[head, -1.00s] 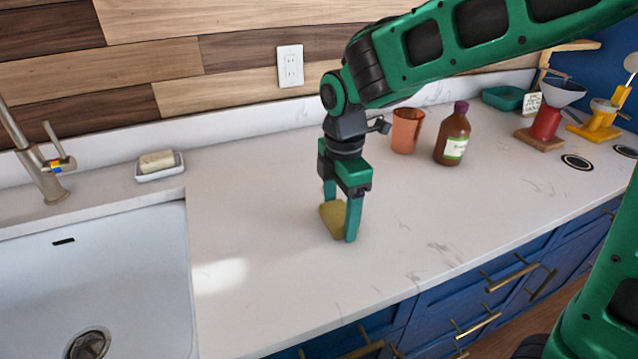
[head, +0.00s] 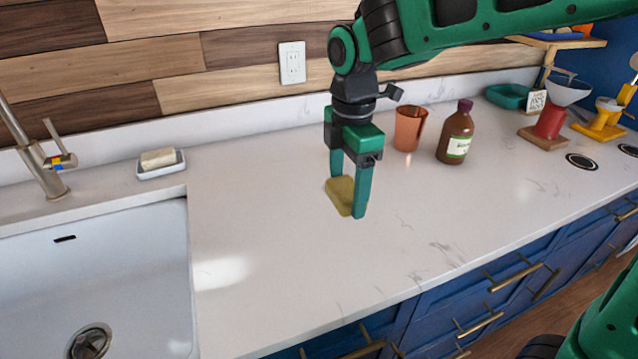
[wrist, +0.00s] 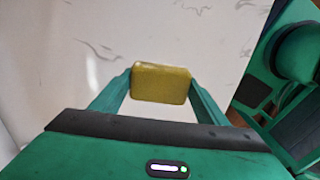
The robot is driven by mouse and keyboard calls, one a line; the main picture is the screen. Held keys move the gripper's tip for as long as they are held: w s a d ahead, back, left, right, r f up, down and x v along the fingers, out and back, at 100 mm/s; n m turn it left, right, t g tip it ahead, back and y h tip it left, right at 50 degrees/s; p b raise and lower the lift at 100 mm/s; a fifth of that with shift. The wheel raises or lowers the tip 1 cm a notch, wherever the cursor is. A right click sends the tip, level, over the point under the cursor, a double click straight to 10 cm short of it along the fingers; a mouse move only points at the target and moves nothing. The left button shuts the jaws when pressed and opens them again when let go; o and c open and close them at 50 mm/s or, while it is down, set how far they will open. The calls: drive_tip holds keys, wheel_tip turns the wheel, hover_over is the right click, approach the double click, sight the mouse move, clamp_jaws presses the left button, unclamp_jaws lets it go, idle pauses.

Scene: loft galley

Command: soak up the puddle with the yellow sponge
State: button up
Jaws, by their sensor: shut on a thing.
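The yellow sponge (head: 341,194) is held between the two green fingers of my gripper (head: 351,206), over the middle of the counter. In the wrist view the sponge (wrist: 161,83) sits between both fingertips, with a finger against each side. It appears to be a little above the white surface. I cannot make out a puddle in any view; only grey marble veins and a bright glare patch show on the counter.
A white sink (head: 100,270) with a tap (head: 38,165) is at the left. A soap dish (head: 161,171) stands behind its edge. An orange cup (head: 409,129) and a brown bottle (head: 456,136) stand right of my gripper. The front middle of the counter (head: 280,280) is clear.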

drive_tip(key=shift+r, duration=1.15)
